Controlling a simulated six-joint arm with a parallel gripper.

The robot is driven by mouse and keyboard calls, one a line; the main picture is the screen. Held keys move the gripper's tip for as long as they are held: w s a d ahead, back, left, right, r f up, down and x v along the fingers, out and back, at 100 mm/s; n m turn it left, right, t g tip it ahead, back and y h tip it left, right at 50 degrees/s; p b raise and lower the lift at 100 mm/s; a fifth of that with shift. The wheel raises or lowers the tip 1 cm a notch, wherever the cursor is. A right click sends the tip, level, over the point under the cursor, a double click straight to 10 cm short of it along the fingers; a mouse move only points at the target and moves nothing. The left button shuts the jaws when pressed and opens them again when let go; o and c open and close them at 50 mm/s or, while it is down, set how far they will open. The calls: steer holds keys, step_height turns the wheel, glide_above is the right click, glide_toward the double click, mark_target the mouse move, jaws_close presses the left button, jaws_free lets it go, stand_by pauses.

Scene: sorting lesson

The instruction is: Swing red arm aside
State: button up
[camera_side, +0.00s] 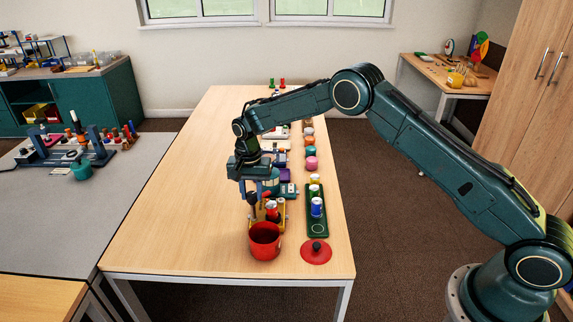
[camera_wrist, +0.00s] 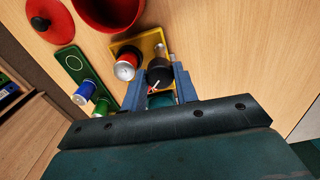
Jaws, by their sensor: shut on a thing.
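The red arm (camera_wrist: 153,88) shows as a small red sliver beside a round black knob (camera_wrist: 159,72) on a yellow base (camera_wrist: 128,44). In the side view the yellow base (camera_side: 262,225) stands on the table behind the red pot. My gripper (camera_side: 259,196) is low over that base. In the wrist view my gripper (camera_wrist: 158,86) has its blue fingers on either side of the knob and the red sliver, shut on the red arm. The knob and fingers hide most of the arm. A red can (camera_wrist: 126,66) stands on the base beside the fingers.
The open red pot (camera_side: 265,241) stands close in front of the base, its red lid (camera_side: 316,251) to the right. A green tray (camera_side: 317,229) with several cans lies right of the base. More items line the table behind. The table's left side is clear.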

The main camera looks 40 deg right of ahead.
mark_target(252, 194)
steer(key=n, duration=0.4)
steer(key=shift+n, duration=0.4)
steer(key=n, duration=0.4)
steer(key=shift+n, duration=0.4)
steer(key=o, duration=1)
steer(key=shift+c, duration=0.2)
steer(key=shift+r, duration=0.15)
step_height(252, 194, up, 14)
steer(key=shift+f, duration=0.2)
steer(key=shift+r, duration=0.1)
